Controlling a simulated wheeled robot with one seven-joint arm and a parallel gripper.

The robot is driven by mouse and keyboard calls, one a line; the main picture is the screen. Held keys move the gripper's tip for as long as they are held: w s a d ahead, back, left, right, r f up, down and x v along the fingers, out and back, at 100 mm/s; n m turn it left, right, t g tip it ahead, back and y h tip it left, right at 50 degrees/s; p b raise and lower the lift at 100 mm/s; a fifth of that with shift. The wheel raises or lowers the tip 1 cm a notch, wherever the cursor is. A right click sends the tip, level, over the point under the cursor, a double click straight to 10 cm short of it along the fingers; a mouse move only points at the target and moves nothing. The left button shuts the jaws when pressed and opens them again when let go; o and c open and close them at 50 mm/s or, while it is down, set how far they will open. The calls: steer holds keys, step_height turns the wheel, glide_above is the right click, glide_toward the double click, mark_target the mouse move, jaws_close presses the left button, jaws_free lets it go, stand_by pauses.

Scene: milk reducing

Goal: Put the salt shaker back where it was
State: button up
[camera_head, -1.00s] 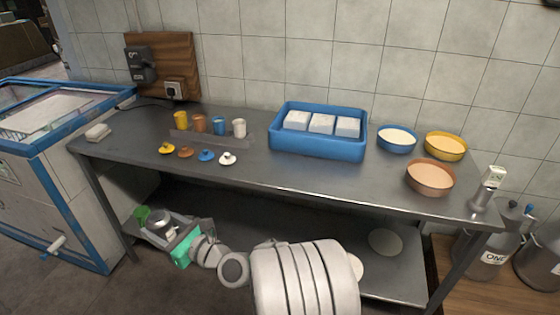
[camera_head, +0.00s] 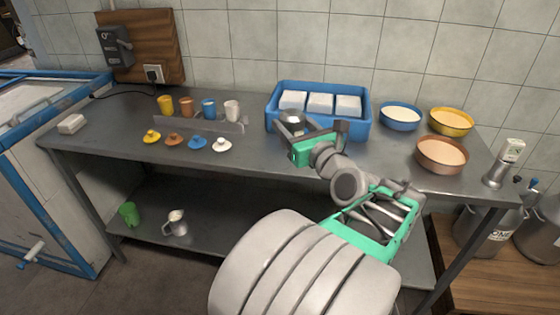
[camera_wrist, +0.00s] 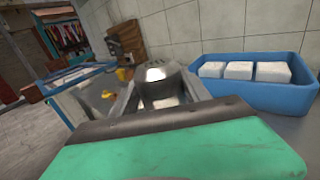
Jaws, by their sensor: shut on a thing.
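The salt shaker (camera_wrist: 160,84), with a shiny metal domed top, is between the fingers of my gripper in the wrist view. It also shows as a small metallic shape (camera_head: 292,117) in the head view. My gripper (camera_head: 297,127) is shut on it, above the worktop in front of the blue tub (camera_head: 318,128). The gripper (camera_wrist: 160,100) covers the shaker's lower part, so I cannot see its base. I cannot tell how high it is above the worktop (camera_head: 245,165).
Several coloured cups (camera_head: 209,107) stand behind a low metal strip, with knobbed lids (camera_head: 197,142) in front. Bowls (camera_head: 442,154) and a grey-white device (camera_head: 503,163) stand right. A green cup (camera_head: 129,214) and metal jug (camera_head: 176,223) stand on the lower shelf.

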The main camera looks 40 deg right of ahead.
steer(key=shift+s+d+r+h, duration=0.2)
steer(key=shift+s+d+h, duration=0.1)
steer(key=shift+s+d, duration=0.4)
steer(key=shift+d+m, duration=0.15)
steer(key=shift+m, duration=0.15)
steer(key=w+d+f+b, duration=0.1)
steer(key=w+f, duration=0.2)
steer(key=w, duration=0.1)
steer(key=w+d+f+b, duration=0.1)
steer(key=w+f, duration=0.2)
steer(key=w, duration=0.1)
steer(key=w+d+f+b, duration=0.1)
steer(key=w+d+f, duration=0.1)
steer(key=w+f, duration=0.1)
steer(key=shift+w+d+f, duration=0.1)
steer(key=shift+w, duration=0.6)
steer(key=f, duration=0.1)
steer(key=f+b, duration=0.1)
steer(key=f, duration=0.1)
steer(key=shift+w+d+f, duration=0.1)
steer(key=shift+w+f, duration=0.1)
steer(key=shift+f, duration=0.1)
steer(key=shift+r, duration=0.1)
steer(key=o, duration=1.7)
steer(key=shift+f, duration=0.2)
steer(key=shift+c, duration=0.2)
